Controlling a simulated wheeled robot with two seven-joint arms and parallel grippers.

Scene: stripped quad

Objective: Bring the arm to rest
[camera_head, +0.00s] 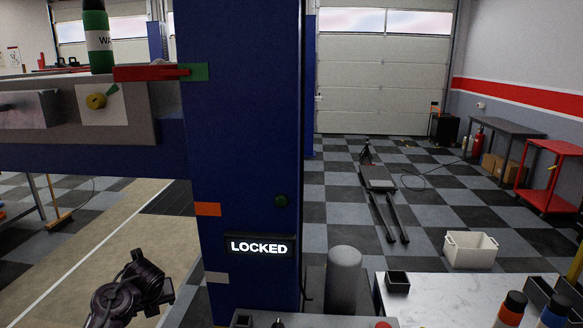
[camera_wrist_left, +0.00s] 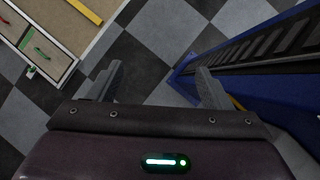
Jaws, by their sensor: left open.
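My left arm (camera_head: 132,290) shows at the lower left of the head view, dark and bent, to the left of a blue post (camera_head: 240,160). In the left wrist view my left gripper (camera_wrist_left: 155,82) has its two grey fingers spread wide apart, with nothing between them but the checkered floor. A blue post or frame part (camera_wrist_left: 240,60) with a dark ribbed strip runs close by the right finger. I cannot tell whether they touch. My right gripper is in neither view.
A bench top (camera_head: 440,295) with bottles stands at the lower right. A white crate (camera_head: 470,250) is on the floor behind it.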

